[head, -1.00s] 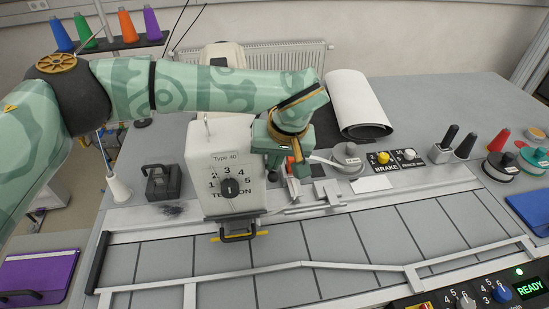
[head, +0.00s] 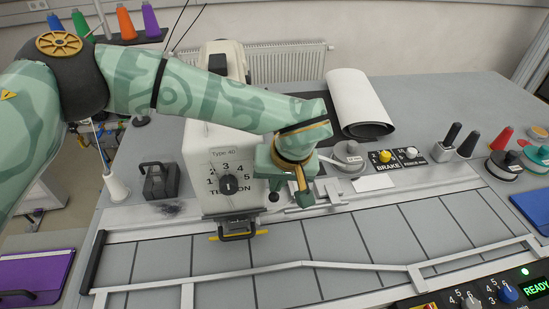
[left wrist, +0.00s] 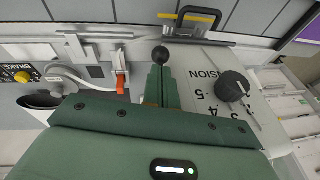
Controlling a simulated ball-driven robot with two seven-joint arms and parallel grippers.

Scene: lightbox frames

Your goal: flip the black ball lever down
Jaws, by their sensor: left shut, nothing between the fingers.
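The black ball lever (head: 274,197) shows as a small dark ball at the right side of the white sewing machine head (head: 222,165), low down. In the left wrist view its black ball (left wrist: 160,55) is right at the tips of my left gripper (left wrist: 160,72). I cannot tell whether they touch. The lever's stem is hidden by the fingers there. In the head view my left gripper (head: 303,192) points down just right of the ball, with its fingers shut and empty. My right gripper is not in view.
The tension dial (head: 228,185) is on the machine's front face. An orange-tipped lever (left wrist: 121,82) stands beside the fingers. A metal guide (head: 332,190), a grey disc with a hose (head: 348,152) and the brake switches (head: 384,157) lie to the right. The slatted bed in front is clear.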

